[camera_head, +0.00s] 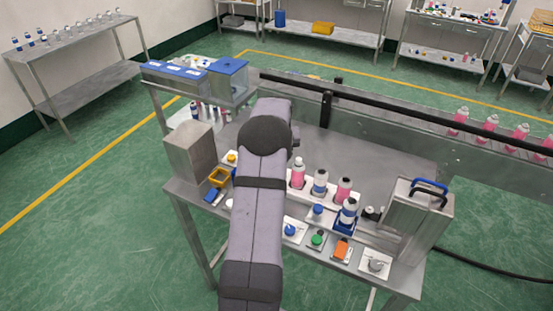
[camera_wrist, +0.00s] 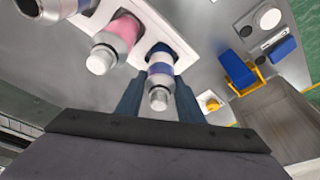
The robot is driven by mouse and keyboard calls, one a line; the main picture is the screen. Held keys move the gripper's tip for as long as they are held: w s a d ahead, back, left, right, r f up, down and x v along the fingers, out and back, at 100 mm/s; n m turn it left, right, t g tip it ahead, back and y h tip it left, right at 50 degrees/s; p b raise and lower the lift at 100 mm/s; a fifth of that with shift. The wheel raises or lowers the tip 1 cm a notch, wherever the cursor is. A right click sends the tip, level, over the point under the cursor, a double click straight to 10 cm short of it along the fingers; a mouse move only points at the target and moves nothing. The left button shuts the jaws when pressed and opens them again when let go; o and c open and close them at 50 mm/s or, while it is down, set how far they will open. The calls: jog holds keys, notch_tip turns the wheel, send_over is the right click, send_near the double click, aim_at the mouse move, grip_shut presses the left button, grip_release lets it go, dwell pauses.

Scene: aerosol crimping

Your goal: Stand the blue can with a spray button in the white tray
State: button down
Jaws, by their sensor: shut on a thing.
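The blue can with a spray button (camera_wrist: 160,74) is between the two dark blue fingers of my gripper (camera_wrist: 160,98) in the wrist view. Its grey top and pale button point toward the camera. Its lower end is at a dark opening in the end of the white tray (camera_wrist: 148,18); I cannot tell whether it rests on the bottom. A pink can (camera_wrist: 117,36) stands beside it in the tray. In the head view my arm hides the held can, the gripper and the tray's left end; the rest of the white tray (camera_head: 325,199) shows.
Pink (camera_head: 298,176) and blue-and-white cans (camera_head: 320,185) fill tray places to the right. Another can stands in a blue holder (camera_head: 346,224) in front.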

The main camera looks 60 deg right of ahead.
jog(key=c, duration=1.2)
grip_release()
jog(key=shift+f, duration=0.1)
jog(key=shift+v, duration=0.75)
jog(key=b+v, duration=0.3)
jog(key=v, duration=0.8)
jog(key=w+a+f+n+y, duration=0.15)
jog(key=w+a, duration=0.25)
jog(key=a, duration=0.4)
jog(key=w+a+f+n, duration=0.1)
jog(key=w+a+n, duration=0.1)
jog(key=w+a, duration=0.5)
jog(key=w+a+f+n, duration=0.1)
jog(key=w+a+f, duration=0.1)
jog(key=a, duration=0.8)
jog(key=s+a+f+n+g, duration=0.1)
jog(key=s+a+f+n, duration=0.1)
jog(key=a, duration=0.7)
jog(key=s+a+f+n, duration=0.1)
jog(key=a+f+n, duration=0.1)
jog(key=a, duration=0.7)
jog(key=s+a+f+n+y, duration=0.1)
jog(key=s+a+f+n, duration=0.1)
jog(key=s+a, duration=0.7)
jog(key=shift+f+n+g, duration=0.35)
jog(key=shift+f+g, duration=0.05)
jog(key=shift+f, duration=0.3)
